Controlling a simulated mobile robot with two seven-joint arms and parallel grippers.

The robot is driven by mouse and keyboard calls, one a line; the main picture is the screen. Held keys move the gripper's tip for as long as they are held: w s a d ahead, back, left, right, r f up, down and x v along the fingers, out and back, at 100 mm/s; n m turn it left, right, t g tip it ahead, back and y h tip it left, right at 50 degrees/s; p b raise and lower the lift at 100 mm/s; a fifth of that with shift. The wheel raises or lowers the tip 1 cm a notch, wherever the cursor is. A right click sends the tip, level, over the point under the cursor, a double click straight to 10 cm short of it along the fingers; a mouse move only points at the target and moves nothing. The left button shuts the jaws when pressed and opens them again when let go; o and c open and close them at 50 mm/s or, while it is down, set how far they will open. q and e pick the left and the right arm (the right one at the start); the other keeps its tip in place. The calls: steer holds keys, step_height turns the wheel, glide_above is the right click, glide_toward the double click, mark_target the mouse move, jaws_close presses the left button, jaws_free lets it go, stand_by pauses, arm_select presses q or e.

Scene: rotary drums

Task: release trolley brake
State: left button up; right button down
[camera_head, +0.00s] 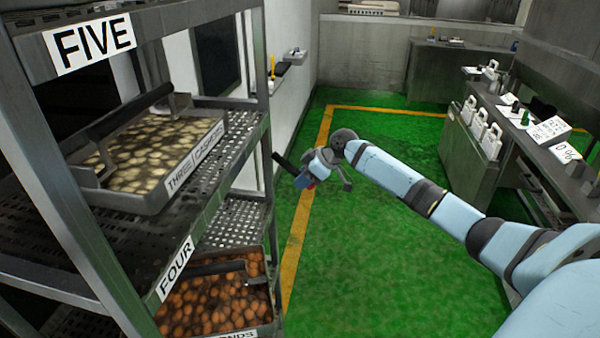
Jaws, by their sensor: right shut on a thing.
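A grey metal rack (73,182) with perforated shelves fills the left side. I cannot tell whether it is the trolley, and no brake shows on it. My right arm reaches in from the lower right. My right gripper (301,170) is to the right of the rack's near-side post, above the green floor. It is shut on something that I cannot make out. A dark bar (284,164) shows at its tip, and I cannot tell whether it is a finger or a held thing. My left gripper is not in view.
A tray of pale nuts (150,150) labelled cashews sits on the upper shelf, a tray of brown nuts (215,300) lower. A counter (480,150) with white containers stands at right. Green floor (375,250) between is open, with a yellow line (297,245).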

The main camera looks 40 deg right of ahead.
steer(key=shift+s+d+r, duration=0.1)
steer(key=shift+r, duration=0.05)
stand_by(0.4)
steer(key=c, duration=0.8)
jaws_free()
steer(key=b+v, duration=0.2)
steer(key=v, duration=1.2)
